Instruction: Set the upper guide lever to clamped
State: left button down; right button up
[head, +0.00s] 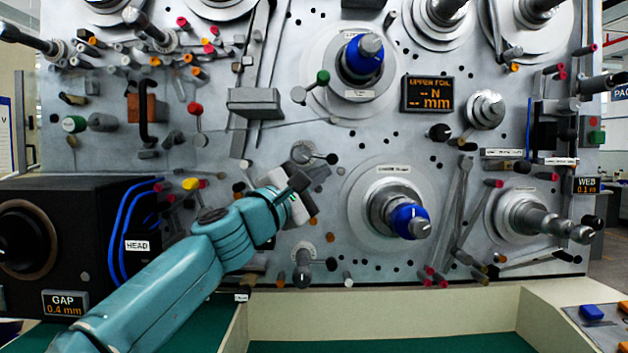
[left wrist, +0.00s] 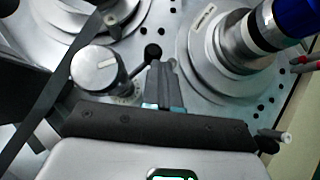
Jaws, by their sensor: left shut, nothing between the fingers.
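No label that I can read marks the upper guide lever. A small round hub (head: 303,152) on the grey panel carries a short lever with a black ball (head: 332,158) pointing right. My left gripper (head: 300,180) is just below this hub, its fingers shut and empty. In the left wrist view the shut fingers (left wrist: 160,75) point at the panel, beside a silver knob with a white line (left wrist: 95,68). A black ball (left wrist: 152,51) shows just beyond the fingertips. Whether the fingers touch anything cannot be told. My right gripper is not in view.
A green-knobbed lever (head: 312,86) and a red-knobbed lever (head: 196,115) sit higher on the panel. Spindles with blue collars (head: 362,58) (head: 408,221) stick out to the right. A dark box (head: 75,240) stands at the left.

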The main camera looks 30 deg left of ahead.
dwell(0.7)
pick_arm(q)
jog(key=b+v, duration=0.7)
jog(key=v, duration=0.9)
jog(key=shift+s+a, duration=0.1)
jog(key=shift+s, duration=0.05)
